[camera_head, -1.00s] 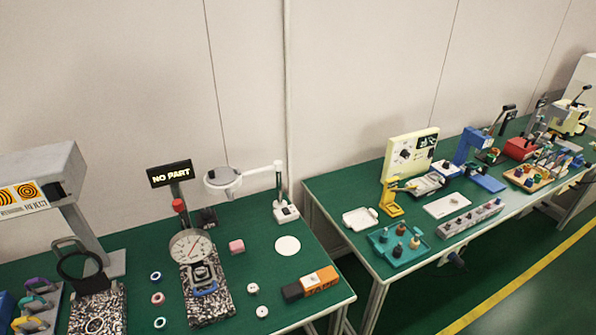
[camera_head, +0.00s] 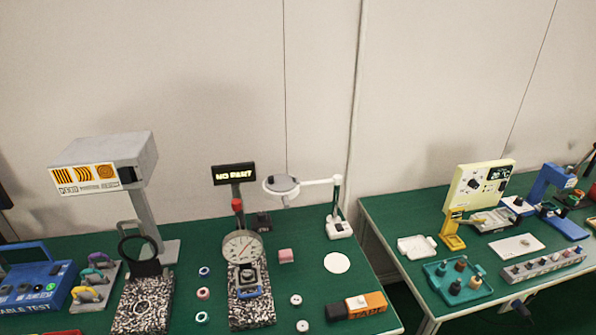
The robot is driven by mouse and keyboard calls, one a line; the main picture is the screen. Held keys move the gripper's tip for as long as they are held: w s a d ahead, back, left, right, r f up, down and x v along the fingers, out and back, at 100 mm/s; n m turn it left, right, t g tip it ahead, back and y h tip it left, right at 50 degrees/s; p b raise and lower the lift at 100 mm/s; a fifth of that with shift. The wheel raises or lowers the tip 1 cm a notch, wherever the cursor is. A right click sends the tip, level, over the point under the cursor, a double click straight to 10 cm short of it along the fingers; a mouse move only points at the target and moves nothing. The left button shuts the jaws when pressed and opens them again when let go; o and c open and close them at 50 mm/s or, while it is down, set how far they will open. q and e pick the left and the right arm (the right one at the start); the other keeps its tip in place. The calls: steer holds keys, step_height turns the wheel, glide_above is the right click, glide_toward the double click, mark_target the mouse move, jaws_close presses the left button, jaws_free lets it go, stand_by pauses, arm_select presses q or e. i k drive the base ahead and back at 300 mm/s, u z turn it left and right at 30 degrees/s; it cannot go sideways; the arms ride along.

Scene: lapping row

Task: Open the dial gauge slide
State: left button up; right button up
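The dial gauge (camera_head: 242,247) has a round white face with a red needle and stands on a speckled granite base (camera_head: 251,313) on the left bench. Below the dial is a small grey slide with a blue handle (camera_head: 249,292) at its front. A black sign (camera_head: 234,175) reading "NO PART" stands on the post behind it. I cannot tell from here whether the slide is open or shut. Neither of my grippers is in view.
Small rings (camera_head: 203,293) lie left of the gauge. A magnifier lamp (camera_head: 337,226) stands behind. A black ring stand (camera_head: 139,252) is at left.

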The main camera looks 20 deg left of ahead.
mark_target(241, 284)
steer(key=u, duration=1.15)
